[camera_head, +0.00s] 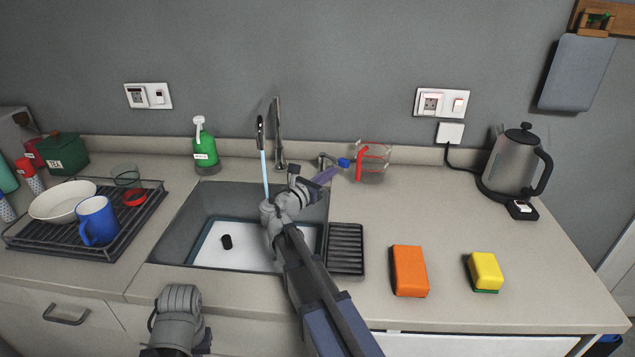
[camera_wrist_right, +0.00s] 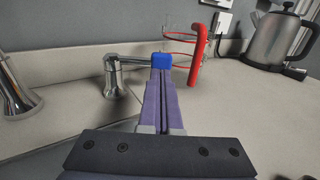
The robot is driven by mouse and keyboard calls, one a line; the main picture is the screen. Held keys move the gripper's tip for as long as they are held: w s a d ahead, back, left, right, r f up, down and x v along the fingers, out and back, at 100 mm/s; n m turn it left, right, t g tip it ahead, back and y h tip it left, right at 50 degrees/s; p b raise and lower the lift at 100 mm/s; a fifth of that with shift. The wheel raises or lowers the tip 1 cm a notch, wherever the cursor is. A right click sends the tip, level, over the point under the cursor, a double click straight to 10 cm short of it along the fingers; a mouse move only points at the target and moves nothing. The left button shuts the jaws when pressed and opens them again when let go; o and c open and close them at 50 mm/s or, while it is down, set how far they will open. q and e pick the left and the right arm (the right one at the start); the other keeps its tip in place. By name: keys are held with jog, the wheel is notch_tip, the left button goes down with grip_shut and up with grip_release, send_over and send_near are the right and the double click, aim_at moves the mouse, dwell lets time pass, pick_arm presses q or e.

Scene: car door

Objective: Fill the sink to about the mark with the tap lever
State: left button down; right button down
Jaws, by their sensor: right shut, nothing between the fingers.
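The sink (camera_head: 180,237) is set in the counter, with a pale bottom and a small dark object (camera_head: 227,242) in it. A stream of water (camera_head: 265,172) runs from the tall chrome tap (camera_head: 278,130); I cannot make out a fill mark or the water level. The tap lever stands right of the spout, a short chrome post (camera_wrist_right: 113,80) with a sideways arm and a blue end (camera_head: 343,163). My right gripper (camera_head: 334,170) is shut and empty, its purple fingertips (camera_wrist_right: 162,76) at the blue end (camera_wrist_right: 161,61), seemingly touching it. Only my left arm shows, at the bottom; its fingers are hidden.
A glass jug with a red handle (camera_head: 360,163) stands just behind the lever's blue end. A green bottle (camera_head: 205,150) is left of the tap, a dish rack (camera_head: 130,230) further left. An orange sponge (camera_head: 409,271), a yellow sponge (camera_head: 486,271) and a kettle (camera_head: 512,165) are to the right.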

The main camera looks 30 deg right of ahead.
aim_at(343, 165)
jog(key=shift+x, duration=1.55)
jog(key=shift+x, duration=0.95)
jog(key=shift+s, duration=0.25)
